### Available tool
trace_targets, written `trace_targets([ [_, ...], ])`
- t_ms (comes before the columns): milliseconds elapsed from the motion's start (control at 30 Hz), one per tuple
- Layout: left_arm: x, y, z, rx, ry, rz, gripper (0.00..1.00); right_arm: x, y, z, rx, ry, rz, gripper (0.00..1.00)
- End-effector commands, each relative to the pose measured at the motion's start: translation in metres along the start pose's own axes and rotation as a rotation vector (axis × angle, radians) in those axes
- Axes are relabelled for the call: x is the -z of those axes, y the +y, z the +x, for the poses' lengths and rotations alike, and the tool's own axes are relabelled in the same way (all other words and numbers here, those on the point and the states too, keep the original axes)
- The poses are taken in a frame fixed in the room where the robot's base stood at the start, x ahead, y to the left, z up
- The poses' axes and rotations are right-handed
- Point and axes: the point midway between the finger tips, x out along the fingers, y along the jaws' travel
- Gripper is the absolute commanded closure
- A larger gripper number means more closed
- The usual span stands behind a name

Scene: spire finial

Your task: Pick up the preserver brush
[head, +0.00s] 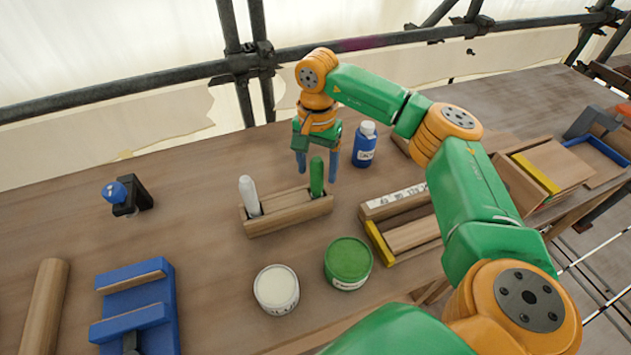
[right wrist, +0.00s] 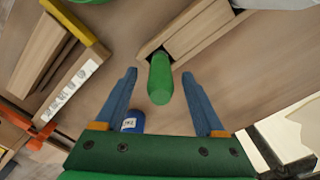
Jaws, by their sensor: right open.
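Two upright brush handles, one green (head: 317,176) and one white (head: 249,196), stand in a wooden holder (head: 290,217) on the bench. No label on either handle is readable, so I cannot confirm which is the preserver brush. My right gripper (head: 318,172) is open above the right end of the holder, pointing down, close to the green handle. In the right wrist view the green handle (right wrist: 160,80) shows between the spread blue fingers (right wrist: 160,74), with a gap on both sides. The lower part of each brush is hidden in the holder. My left gripper is out of view.
A blue bottle (head: 364,146) stands close right of the gripper. A green-topped tin (head: 348,262) and a white-topped tin (head: 276,289) stand in front of the holder. A wooden tray (head: 378,242) lies to the right.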

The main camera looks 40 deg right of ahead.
Motion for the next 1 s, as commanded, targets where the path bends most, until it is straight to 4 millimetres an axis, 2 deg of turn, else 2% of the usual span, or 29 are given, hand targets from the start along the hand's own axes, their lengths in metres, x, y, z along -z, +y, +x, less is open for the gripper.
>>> trace_targets([
  [33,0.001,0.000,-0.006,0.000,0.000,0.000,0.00,0.000,0.001,0.005,-0.004,-0.002,0.000,0.29],
  [133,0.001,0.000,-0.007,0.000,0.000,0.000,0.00,0.000,0.000,0.019,-0.001,-0.001,0.000,0.29],
  [333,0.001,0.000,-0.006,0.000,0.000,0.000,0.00,-0.001,0.000,0.022,0.002,-0.001,0.000,0.29],
  [367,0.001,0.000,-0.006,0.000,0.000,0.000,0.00,-0.001,0.000,0.022,0.002,-0.001,0.000,0.31],
  [600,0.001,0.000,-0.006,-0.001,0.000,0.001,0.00,-0.001,-0.001,0.022,0.003,-0.001,0.000,0.96],
  [633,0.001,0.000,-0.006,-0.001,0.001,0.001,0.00,-0.001,-0.001,0.022,0.002,-0.001,0.000,1.00],
  [900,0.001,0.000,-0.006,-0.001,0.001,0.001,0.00,-0.001,-0.001,0.021,0.003,-0.001,0.000,1.00],
  [1000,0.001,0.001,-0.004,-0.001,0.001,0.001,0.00,0.000,-0.001,0.014,0.005,0.000,0.000,1.00],
])
